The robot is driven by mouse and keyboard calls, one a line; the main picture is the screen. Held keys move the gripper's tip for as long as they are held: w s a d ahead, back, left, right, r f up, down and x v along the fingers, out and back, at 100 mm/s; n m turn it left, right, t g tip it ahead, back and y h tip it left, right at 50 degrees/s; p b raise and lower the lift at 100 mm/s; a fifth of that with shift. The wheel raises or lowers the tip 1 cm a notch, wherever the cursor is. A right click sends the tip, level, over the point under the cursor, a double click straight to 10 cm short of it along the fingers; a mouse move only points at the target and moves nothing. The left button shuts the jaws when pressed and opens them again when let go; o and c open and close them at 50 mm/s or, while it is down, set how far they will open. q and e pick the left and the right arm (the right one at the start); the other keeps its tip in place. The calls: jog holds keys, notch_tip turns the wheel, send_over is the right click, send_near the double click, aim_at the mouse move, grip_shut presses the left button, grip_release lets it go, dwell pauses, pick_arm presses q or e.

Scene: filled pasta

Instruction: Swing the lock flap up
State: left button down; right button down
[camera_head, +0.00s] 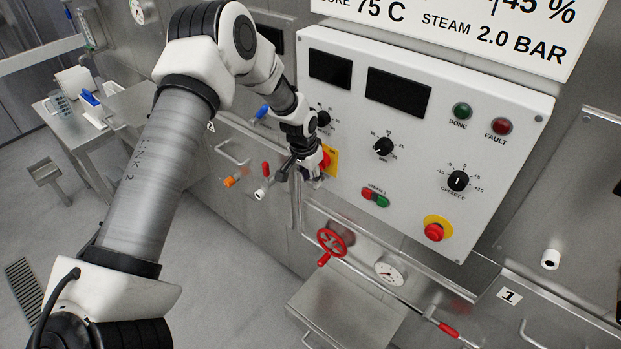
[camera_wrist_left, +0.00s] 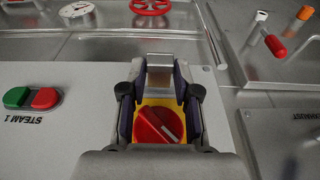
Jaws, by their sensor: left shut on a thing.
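The red rotary switch on its yellow plate (camera_head: 332,160) is at the left edge of the white control panel, partly hidden by my left gripper (camera_head: 308,170). In the left wrist view, which shows the panel upside down, the red switch knob (camera_wrist_left: 159,125) lies between the finger bases of my left gripper (camera_wrist_left: 160,80). A small grey metal flap (camera_wrist_left: 160,72) sits between its fingertips, beside the yellow plate, and the fingers are shut on it. The flap is hidden or too small to make out in the head view. My right gripper is not in view.
The white panel (camera_head: 420,195) carries knobs, lamps, the green and red STEAM 1 buttons (camera_head: 375,198) and a red mushroom button (camera_head: 434,231). Below are a red handwheel (camera_head: 331,243) and a gauge (camera_head: 390,269). Red and orange handles stick out left of the gripper.

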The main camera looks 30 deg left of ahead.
pick_arm(q)
jog(key=c, duration=0.8)
grip_release()
jog(key=shift+w, duration=0.1)
jog(key=shift+c, duration=0.2)
jog(key=v, duration=1.2)
